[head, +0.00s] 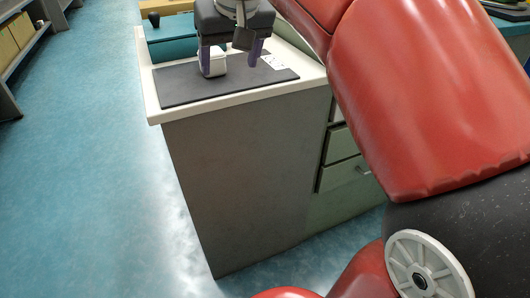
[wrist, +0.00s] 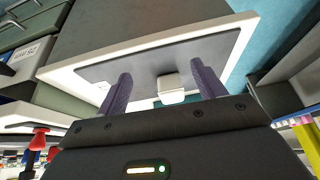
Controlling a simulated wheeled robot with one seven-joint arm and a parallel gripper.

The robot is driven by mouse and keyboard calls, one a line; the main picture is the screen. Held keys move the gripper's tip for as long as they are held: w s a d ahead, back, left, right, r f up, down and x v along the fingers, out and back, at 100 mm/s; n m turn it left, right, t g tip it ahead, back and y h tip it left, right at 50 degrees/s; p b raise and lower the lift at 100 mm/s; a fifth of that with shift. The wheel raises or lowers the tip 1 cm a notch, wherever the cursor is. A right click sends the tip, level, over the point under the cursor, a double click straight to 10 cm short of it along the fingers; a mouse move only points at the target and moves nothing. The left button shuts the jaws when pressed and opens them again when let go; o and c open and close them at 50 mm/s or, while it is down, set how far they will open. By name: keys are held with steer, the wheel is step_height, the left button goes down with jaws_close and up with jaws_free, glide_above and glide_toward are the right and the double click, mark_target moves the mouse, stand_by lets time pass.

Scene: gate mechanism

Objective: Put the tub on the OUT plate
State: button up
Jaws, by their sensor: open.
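The small white tub (head: 216,64) stands on a dark flat mat (head: 188,91) on the white-topped cabinet. My gripper (head: 231,60) is above the mat with its purple fingers pointing down, open. In the wrist view the tub (wrist: 171,88) shows in the space between the two spread fingers (wrist: 163,88), nearer the right one, with clear gaps on both sides. I cannot tell whether the tub is fully between the fingertips or a little beyond them. A white card (head: 273,62) with unreadable marks lies on the mat's right part. No plate marked OUT can be made out.
A teal box (head: 173,38) with a black knob (head: 154,19) stands behind the mat. The grey cabinet (head: 245,170) has drawers on its right side. Shelves (head: 20,50) stand at the far left, with open blue floor between.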

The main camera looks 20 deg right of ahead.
steer(key=s+f, duration=1.6)
steer(key=f, duration=0.5)
steer(key=shift+a+t, duration=0.3)
steer(key=shift+s, duration=0.1)
